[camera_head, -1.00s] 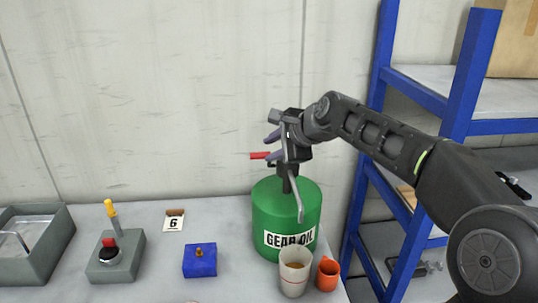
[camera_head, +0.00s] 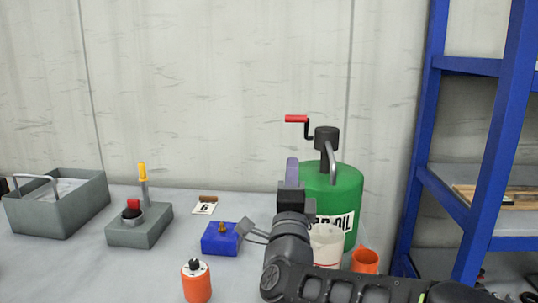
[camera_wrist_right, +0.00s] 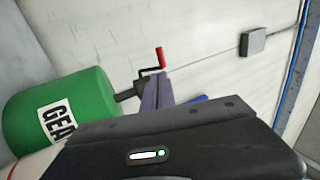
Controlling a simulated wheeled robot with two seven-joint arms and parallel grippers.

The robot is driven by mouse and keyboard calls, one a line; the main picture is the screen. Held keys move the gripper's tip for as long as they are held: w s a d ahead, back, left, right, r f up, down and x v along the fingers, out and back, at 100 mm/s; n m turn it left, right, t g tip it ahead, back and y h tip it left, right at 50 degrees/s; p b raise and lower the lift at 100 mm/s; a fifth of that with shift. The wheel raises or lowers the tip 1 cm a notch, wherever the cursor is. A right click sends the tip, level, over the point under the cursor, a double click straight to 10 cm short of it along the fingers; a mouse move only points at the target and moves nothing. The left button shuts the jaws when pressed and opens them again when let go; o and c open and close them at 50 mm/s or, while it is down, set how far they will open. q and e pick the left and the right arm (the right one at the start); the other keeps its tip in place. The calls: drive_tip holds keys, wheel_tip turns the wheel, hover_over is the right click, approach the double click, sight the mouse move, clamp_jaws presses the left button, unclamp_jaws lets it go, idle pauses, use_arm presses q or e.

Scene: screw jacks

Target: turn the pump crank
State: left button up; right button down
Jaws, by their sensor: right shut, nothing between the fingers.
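The pump crank (camera_head: 306,125) is a dark bent arm with a red handle (camera_head: 296,119) pointing left. It joins the dark pump head (camera_head: 327,138), which has a grey spout and stands on top of the green gear oil drum (camera_head: 345,190). My right gripper (camera_head: 292,165) points up, left of the drum and below the crank handle. Its fingers are shut and empty, apart from the crank. In the right wrist view the shut fingers (camera_wrist_right: 157,92) appear just below the red handle (camera_wrist_right: 161,57), beside the green drum (camera_wrist_right: 60,110). My left gripper is out of view.
A white cup (camera_head: 327,245) and an orange mug (camera_head: 365,261) stand before the drum. Left are a blue block (camera_head: 220,240), an orange bottle-like item (camera_head: 196,282), a grey lever box (camera_head: 140,228) and a grey tray (camera_head: 55,212). A blue shelf frame (camera_head: 425,130) rises at right.

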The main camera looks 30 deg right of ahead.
drive_tip(key=shift+s, duration=0.15)
drive_tip(key=p, duration=0.4)
approach(295, 120)
drive_tip(key=x, duration=0.7)
drive_tip(key=shift+f, duration=0.15)
